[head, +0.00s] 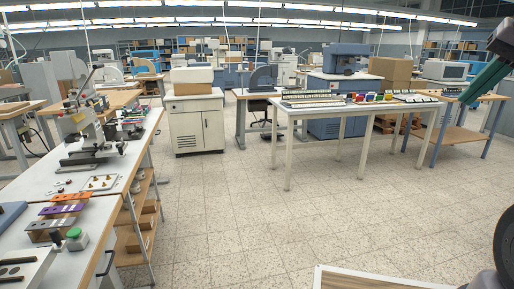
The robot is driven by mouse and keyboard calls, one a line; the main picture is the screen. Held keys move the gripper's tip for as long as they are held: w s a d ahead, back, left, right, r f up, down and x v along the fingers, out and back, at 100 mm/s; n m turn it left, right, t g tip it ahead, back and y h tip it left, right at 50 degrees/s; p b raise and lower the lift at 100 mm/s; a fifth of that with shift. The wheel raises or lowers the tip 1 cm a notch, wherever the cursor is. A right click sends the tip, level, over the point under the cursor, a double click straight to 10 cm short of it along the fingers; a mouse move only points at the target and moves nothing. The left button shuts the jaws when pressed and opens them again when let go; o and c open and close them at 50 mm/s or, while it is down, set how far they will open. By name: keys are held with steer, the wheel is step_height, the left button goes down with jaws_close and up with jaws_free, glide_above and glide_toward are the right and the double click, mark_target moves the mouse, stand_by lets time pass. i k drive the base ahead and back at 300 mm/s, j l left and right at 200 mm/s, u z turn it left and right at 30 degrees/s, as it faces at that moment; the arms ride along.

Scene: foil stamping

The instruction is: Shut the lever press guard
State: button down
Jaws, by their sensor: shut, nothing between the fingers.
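A lever press (78,118) stands on the white bench along the left side. It has a grey upright body and a thin lever angled up to the right. Its guard is too small to make out, and I cannot tell whether it is open or shut. My gripper is not in view.
The left bench (28,178) also holds a flat plate with small brass pieces (101,183), coloured strips (70,196) and a green button (75,238). Open tiled floor (225,215) lies between this bench and a white table (350,112). A framed wooden top (365,281) is at the bottom right.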

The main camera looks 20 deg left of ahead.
mark_target(76, 117)
steer(key=i+j+u, duration=0.2)
steer(key=i+u, duration=0.15)
steer(key=i, duration=0.2)
steer(key=i+u, duration=0.35)
steer(key=i, duration=0.2)
steer(key=i+l+u, duration=0.1)
steer(key=i+u, duration=0.2)
steer(key=i, duration=0.25)
steer(key=i+u, duration=0.45)
steer(key=i+l+u, duration=0.1)
steer(key=i+u, duration=0.3)
steer(key=i+j+u, duration=0.15)
steer(key=i+u, duration=0.75)
steer(key=k, duration=0.05)
